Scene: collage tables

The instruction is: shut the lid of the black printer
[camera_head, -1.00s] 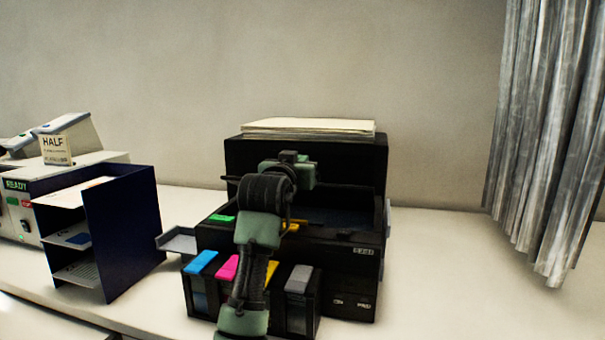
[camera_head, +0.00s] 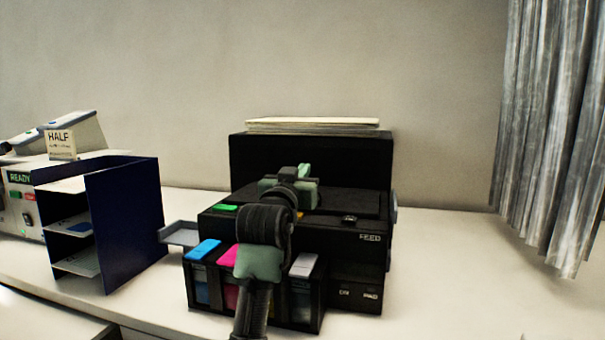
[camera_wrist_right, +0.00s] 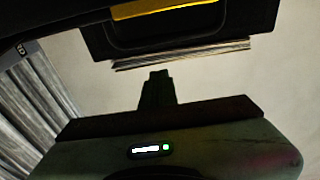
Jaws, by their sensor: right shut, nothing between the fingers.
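The black printer (camera_head: 325,245) stands on the white table. Its black lid (camera_head: 350,203) now looks low and nearly level over the body. I cannot tell whether it is fully seated, because my right arm covers its left part. My right gripper (camera_head: 302,172) is shut and empty, above the lid area in front of the tall rear panel (camera_head: 312,152). Its fingertips (camera_wrist_right: 158,74) show in the right wrist view, with a black part bearing a yellow strip (camera_wrist_right: 165,9) above them. Contact with the lid is not visible. My left gripper is not in view.
A paper stack (camera_head: 318,125) sits on top at the printer's rear. Coloured ink tanks (camera_head: 203,250) line its front left. A dark blue file rack (camera_head: 130,225) and a light machine (camera_head: 22,205) stand left. A grey curtain (camera_head: 545,130) hangs right; the table between is clear.

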